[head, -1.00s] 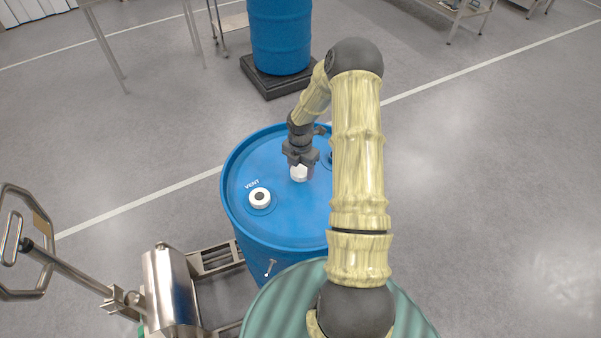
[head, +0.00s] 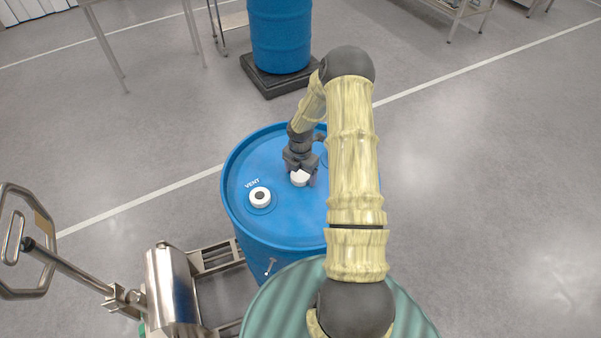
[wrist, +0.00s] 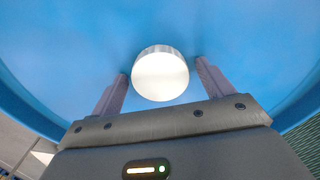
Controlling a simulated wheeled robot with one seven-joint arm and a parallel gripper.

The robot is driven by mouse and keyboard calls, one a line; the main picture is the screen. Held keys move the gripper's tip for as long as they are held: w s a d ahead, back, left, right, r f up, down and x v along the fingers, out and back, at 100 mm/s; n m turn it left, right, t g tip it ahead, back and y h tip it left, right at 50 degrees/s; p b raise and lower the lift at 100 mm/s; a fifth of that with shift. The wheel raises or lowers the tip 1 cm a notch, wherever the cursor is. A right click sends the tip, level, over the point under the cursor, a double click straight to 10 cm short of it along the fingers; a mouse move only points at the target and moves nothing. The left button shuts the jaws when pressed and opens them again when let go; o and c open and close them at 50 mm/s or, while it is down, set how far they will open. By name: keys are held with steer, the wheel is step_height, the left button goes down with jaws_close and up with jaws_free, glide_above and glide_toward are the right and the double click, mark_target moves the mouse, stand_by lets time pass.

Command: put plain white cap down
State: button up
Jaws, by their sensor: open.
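The plain white cap (head: 299,179) sits on the blue drum's lid (head: 285,224), right of the vent fitting. In the wrist view the cap (wrist: 160,75) shows as a round white disc between and slightly beyond my fingers, with gaps on both sides. My gripper (head: 300,172) is open around the cap, low over the lid; its two fingers also show in the wrist view (wrist: 157,88). The cap's far side is partly hidden by the gripper in the head view.
A steel pallet jack (head: 170,290) is at lower left. Another blue drum (head: 278,40) stands on a black pallet (head: 275,82) behind. Grey floor is clear at right.

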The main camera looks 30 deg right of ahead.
mark_target(300, 174)
step_height(300, 174, up, 12)
steer(key=b, duration=0.2)
steer(key=shift+r+b, duration=0.15)
steer(key=shift+b, duration=0.2)
stand_by(0.4)
steer(key=s+a+r+m+t, duration=0.1)
steer(key=s+a+r+m, duration=0.5)
steer(key=s+m, duration=0.3)
steer(key=s+a+r+m+t, duration=0.1)
steer(key=s+a+r+m, duration=0.5)
steer(key=m, duration=0.8)
steer(key=s+a, duration=0.3)
steer(key=shift+s+a+r+t, duration=0.25)
steer(key=shift+s+r+t, duration=0.05)
steer(key=shift+s, duration=0.1)
